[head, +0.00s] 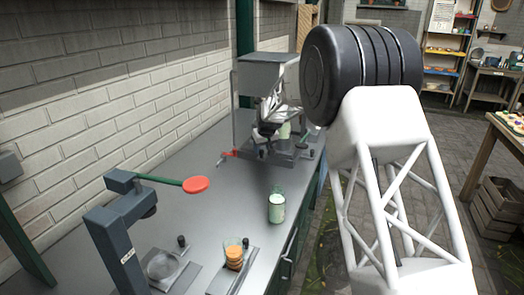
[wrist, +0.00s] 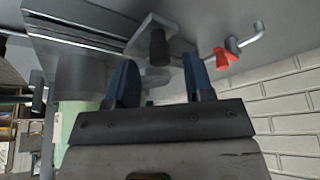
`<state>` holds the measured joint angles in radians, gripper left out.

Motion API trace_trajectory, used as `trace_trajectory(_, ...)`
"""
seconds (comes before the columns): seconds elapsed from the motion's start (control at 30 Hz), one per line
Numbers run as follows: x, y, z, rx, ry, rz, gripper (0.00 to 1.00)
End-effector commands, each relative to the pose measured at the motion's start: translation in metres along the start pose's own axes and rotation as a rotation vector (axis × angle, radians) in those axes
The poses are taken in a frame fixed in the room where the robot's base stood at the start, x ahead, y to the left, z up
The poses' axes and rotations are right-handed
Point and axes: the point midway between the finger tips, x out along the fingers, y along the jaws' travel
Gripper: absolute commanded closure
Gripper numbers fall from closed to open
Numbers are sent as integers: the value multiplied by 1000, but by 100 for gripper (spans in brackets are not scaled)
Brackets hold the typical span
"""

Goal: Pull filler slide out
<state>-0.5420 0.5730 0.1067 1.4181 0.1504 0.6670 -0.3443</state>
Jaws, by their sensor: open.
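The filler (head: 268,57) is the grey-topped stand with clear side panels at the far end of the steel counter. Its slide appears to be the flat metal plate with an upright black knob (wrist: 157,48) in the wrist view; I cannot tell how far it is drawn out. My gripper (head: 262,133) is at the filler, low over its base. In the wrist view my gripper (wrist: 158,80) has its two blue fingers apart, with the knob in the gap beyond them. Contact with the knob is not clear. Much of the slide is hidden in the head view.
A red-ended lever (wrist: 225,58) sits beside the plate. A pale green container (wrist: 75,122) stands close at the left. A labelled jar (head: 277,208) stands mid-counter. A press with a red-tipped handle (head: 196,184) and a cup of orange discs (head: 234,258) are nearer.

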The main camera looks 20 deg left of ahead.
Motion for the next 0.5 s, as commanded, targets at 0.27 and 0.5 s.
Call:
trace_trajectory(0.27,16,0,0,0,1,0,52)
trace_trajectory(0.5,18,0,0,0,1,0,52)
